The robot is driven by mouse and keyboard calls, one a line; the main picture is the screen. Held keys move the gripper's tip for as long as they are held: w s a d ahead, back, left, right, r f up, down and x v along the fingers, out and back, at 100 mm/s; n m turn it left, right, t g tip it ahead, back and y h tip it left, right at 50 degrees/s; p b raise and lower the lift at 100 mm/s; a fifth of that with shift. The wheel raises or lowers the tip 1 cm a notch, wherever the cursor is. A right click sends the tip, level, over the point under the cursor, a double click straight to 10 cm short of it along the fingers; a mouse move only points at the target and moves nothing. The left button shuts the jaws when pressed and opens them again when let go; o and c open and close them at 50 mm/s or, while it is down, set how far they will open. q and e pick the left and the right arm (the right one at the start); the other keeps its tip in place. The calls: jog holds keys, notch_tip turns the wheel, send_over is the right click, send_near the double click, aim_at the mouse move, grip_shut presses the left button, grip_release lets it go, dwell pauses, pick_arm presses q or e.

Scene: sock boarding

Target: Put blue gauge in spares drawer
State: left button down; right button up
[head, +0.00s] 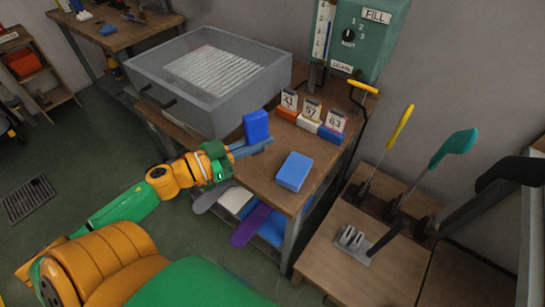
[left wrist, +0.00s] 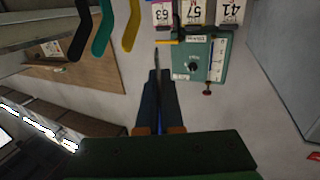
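A flat blue piece (head: 256,126), which I take for the blue gauge, stands upright at my left gripper (head: 252,148) above the workbench. In the left wrist view the gripper (left wrist: 159,98) is nearly closed, with a thin dark-blue edge (left wrist: 158,118) between its fingers. A second blue block (head: 294,171) lies flat on the bench, to the right of and below the gripper in the head view. I cannot pick out a spares drawer for certain. My right gripper is in neither view.
A grey box (head: 205,121) with a clear top stands on the bench (head: 262,185). Orange, white and blue blocks with number cards (head: 310,112) line the back. A green filler (head: 372,35) stands behind. Yellow, teal and black upright tools stand at the right. Flat coloured boards lie beneath the bench.

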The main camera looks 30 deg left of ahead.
pick_arm(q)
jog(key=b, duration=0.2)
send_over(275, 165)
notch_tip(275, 165, down, 6)
jog(key=shift+r, duration=0.1)
notch_tip(275, 165, down, 3)
jog(key=shift+s+f+b, duration=0.1)
jog(key=shift+b, duration=0.55)
jog(key=c, duration=1.5)
grip_release()
jog(key=o, duration=0.4)
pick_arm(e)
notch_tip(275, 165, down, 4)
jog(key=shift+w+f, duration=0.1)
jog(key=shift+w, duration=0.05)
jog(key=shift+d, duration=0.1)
